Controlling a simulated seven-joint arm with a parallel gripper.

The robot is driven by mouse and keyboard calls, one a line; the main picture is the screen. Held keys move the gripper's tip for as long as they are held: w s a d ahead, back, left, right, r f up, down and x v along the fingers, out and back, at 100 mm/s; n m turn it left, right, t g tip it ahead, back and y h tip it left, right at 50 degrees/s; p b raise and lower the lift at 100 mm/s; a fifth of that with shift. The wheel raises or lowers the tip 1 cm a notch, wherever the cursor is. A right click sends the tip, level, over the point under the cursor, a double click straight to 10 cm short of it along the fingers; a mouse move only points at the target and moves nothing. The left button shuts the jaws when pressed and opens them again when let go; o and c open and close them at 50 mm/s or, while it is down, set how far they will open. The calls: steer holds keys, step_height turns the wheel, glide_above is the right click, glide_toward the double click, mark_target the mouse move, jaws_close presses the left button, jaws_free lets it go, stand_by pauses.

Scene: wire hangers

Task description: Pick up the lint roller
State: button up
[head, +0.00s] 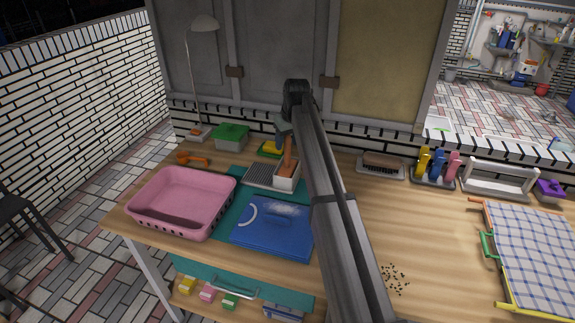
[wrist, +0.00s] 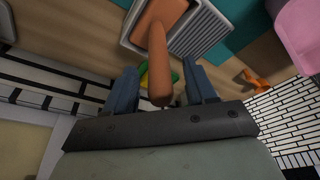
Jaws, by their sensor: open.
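An orange tool with an upright handle (head: 288,157) stands in a small white holder (head: 287,181) at the back of the table; I cannot tell for sure that it is the lint roller. In the wrist view its handle (wrist: 158,55) points toward the camera, with its rounded end near the fingers. A smaller orange object (head: 192,159) lies on the bare wood to the left, and it also shows in the wrist view (wrist: 256,81). My gripper (wrist: 160,70) is open, its two blue-grey fingers on either side of the handle's end. Contact is not visible.
A grey ribbed tray (head: 262,175) adjoins the holder. Yellow and green items (head: 270,148) sit just behind. A pink basin (head: 180,202), blue board (head: 270,228) and green-lidded box (head: 231,137) are nearby. A brush (head: 381,161) and bottle rack (head: 436,180) stand to the right.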

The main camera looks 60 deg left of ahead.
steer(key=shift+x, duration=0.95)
steer(key=shift+c, duration=0.3)
jaws_close()
